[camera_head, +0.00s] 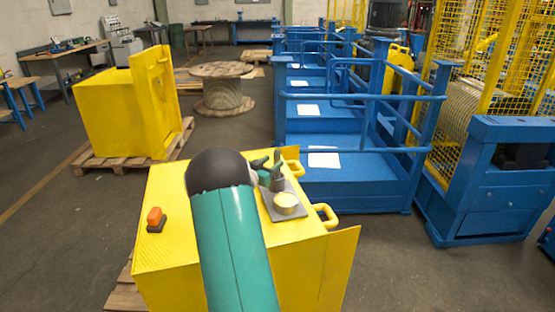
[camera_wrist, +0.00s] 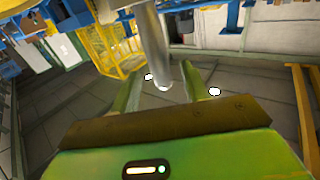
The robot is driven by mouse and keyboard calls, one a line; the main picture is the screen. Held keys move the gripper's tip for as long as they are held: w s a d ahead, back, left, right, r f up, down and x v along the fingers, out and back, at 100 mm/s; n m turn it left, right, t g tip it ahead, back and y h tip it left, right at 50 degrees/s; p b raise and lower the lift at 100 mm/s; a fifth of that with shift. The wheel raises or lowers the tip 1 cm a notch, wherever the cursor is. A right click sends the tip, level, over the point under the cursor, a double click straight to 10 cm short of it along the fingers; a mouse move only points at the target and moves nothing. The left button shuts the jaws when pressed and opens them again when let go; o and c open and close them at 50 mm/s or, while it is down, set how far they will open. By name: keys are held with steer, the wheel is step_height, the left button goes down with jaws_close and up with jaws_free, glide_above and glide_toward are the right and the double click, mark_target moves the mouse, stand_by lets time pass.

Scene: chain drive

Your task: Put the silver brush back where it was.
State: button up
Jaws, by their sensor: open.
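In the wrist view my gripper (camera_wrist: 165,88) is open, its two green fingers spread apart. A smooth silver rod (camera_wrist: 152,40) comes down from the top edge and ends between the fingers in the picture. It may be the silver brush, but no bristles show, and I see no finger pressed on it. In the head view a grey tray (camera_head: 270,213) lies on the yellow cabinet (camera_head: 172,215), with a round pale tin (camera_head: 286,204) on it. My arm covers part of the cabinet top, and no silver brush is clear there.
An orange-topped button box (camera_head: 155,219) sits on the cabinet's left. Yellow handles (camera_head: 327,215) stick out at its right edge. Blue railed platforms (camera_head: 345,180) stand beyond, a second yellow cabinet (camera_head: 120,115) at left. The floor between the cabinets is clear.

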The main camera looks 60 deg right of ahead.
steer(key=w+a, duration=0.1)
steer(key=a, duration=0.5)
steer(key=shift+a, duration=0.25)
